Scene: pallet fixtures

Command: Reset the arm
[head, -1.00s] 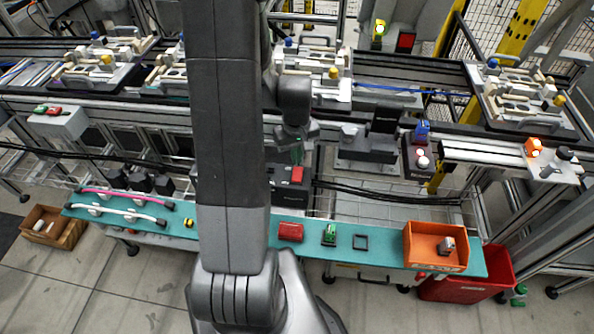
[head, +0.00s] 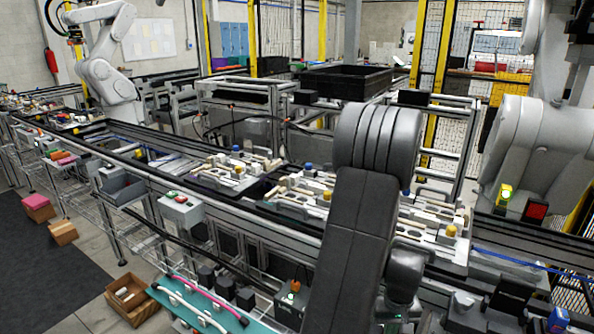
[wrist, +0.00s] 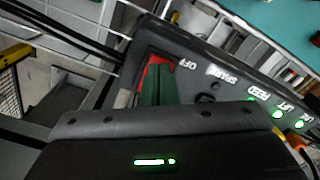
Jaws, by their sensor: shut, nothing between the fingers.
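My gripper (wrist: 158,86) shows in the wrist view as two green fingers close together, shut with nothing between them. The fingers lie in front of a red switch (wrist: 160,60) on a dark control box (wrist: 215,88) and cover part of it. I cannot tell whether they touch it. The box carries the words OFF, SPARE, FEED and LIFT, with green lights at its right end. In the head view my dark grey arm stands right of the middle, bent at the top. Its wrist hangs at the bottom edge, and the fingertips are not clear there.
A long conveyor line with pallet fixtures (head: 225,172) runs behind my arm. A grey button box (head: 180,210) is on its front rail. A teal shelf (head: 190,318) with pink and white hoses (head: 205,300) lies below. A cardboard box (head: 128,298) sits on the floor at lower left.

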